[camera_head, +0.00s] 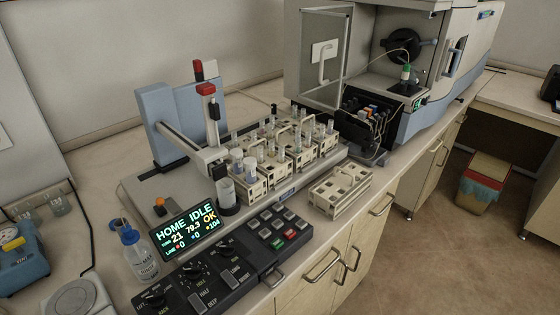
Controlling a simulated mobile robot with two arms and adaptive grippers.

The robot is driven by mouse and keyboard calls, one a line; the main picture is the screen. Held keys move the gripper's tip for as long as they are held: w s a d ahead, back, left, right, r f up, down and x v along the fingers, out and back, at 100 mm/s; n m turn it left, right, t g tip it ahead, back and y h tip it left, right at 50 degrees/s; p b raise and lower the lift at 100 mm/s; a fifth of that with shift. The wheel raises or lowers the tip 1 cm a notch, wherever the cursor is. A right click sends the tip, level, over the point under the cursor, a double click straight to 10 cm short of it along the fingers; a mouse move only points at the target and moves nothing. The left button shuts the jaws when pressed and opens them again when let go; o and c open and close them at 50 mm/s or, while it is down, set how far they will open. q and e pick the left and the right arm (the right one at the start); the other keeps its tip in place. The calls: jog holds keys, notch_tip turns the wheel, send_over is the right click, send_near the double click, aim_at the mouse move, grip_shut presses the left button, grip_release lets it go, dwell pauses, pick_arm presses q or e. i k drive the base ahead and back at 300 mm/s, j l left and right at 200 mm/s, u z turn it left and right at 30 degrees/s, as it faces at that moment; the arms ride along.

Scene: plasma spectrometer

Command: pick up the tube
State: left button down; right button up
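Several clear tubes stand upright in the cream racks on the autosampler deck, such as a tube (297,143) in the middle rack and a tube (330,127) near the right end. I cannot tell which one the task means. Wider capped tubes (250,169) stand at the left end of the racks, beside a clear cup (226,192) in a dark holder. A separate cream rack (340,192) sits on the counter in front and looks empty. Neither of my grippers is in view.
The autosampler arm with its red-topped probe (206,90) stands over the deck's left side. The control panel (243,257) and wash bottle (138,251) are in front. The spectrometer (440,60) with its open clear door (326,60) is behind. Counter around the front rack is free.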

aim_at(260, 152)
jog(key=k+l+z, duration=0.5)
jog(key=l+z, duration=0.25)
jog(key=j, duration=0.1)
